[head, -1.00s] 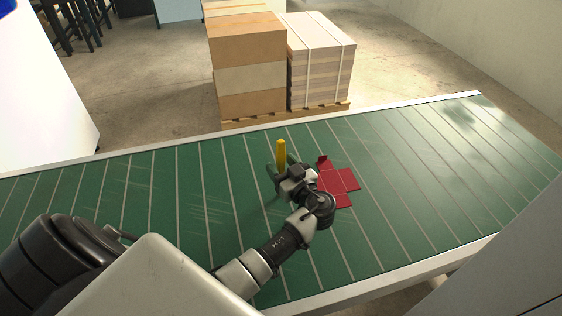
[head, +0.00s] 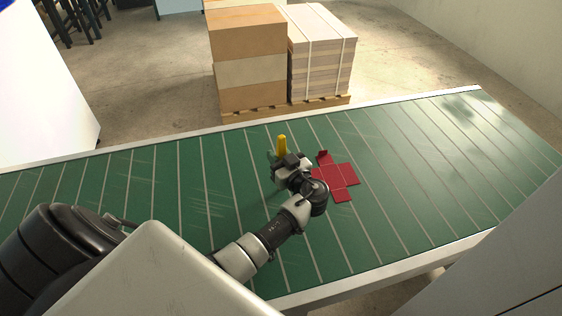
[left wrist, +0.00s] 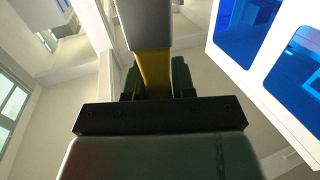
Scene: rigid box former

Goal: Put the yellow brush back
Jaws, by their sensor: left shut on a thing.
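The yellow brush shows in the head view as an upright yellow handle (head: 282,144) above the green conveyor. In the left wrist view its yellow part (left wrist: 154,72) sits between the fingers, with a grey block above it in the picture. My left gripper (head: 279,158) is shut on the brush, over the middle of the conveyor. Its dark fingers also show in the left wrist view (left wrist: 156,80). The brush's lower end is hidden by my gripper in the head view. My right gripper is not in view.
A flat red box blank (head: 345,181) lies on the green conveyor (head: 420,190), just right of my left gripper.

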